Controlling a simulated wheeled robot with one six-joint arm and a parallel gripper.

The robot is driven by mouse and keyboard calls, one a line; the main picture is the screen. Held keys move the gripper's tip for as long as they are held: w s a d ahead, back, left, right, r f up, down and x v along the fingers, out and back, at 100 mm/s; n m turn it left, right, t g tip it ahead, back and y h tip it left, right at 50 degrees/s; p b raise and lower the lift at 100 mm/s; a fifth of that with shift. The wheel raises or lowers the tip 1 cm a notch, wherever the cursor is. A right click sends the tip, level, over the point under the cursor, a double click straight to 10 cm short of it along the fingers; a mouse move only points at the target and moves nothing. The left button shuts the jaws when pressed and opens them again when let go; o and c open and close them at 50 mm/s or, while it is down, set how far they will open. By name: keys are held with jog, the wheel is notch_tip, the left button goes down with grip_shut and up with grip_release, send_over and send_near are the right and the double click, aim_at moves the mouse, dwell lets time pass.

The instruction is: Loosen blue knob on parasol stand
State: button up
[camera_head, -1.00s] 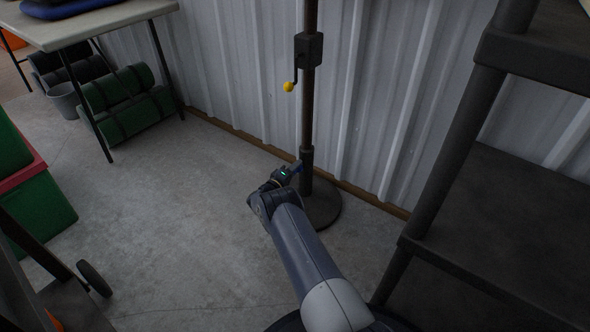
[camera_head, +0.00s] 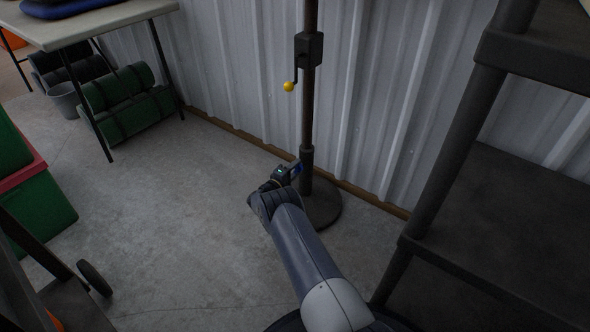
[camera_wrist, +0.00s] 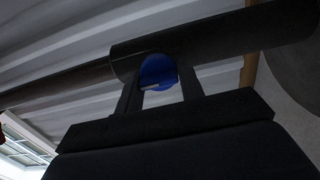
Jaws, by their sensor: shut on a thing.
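The parasol stand is a dark upright pole (camera_head: 309,110) with a thicker sleeve low down and a round dark base (camera_head: 322,205) on the floor by the wall. The blue knob (camera_wrist: 158,72) sits on the side of the sleeve (camera_wrist: 215,42) in the wrist view. My gripper (camera_wrist: 160,82) is shut on the knob, one finger on each side of it. In the head view my gripper (camera_head: 295,168) reaches the sleeve just above the base, and the knob is mostly hidden there.
A black crank box (camera_head: 308,49) with a yellow ball handle (camera_head: 289,86) is higher on the pole. A dark shelf unit (camera_head: 440,170) stands close on the right. Green bins (camera_head: 40,205) and a table (camera_head: 85,25) are left. Floor between is clear.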

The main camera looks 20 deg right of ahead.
jog(key=o, duration=1)
jog(key=shift+c, duration=0.2)
jog(key=shift+a, duration=0.1)
jog(key=p+v, duration=0.4)
jog(key=v, duration=0.6)
jog(key=shift+s+a, duration=0.25)
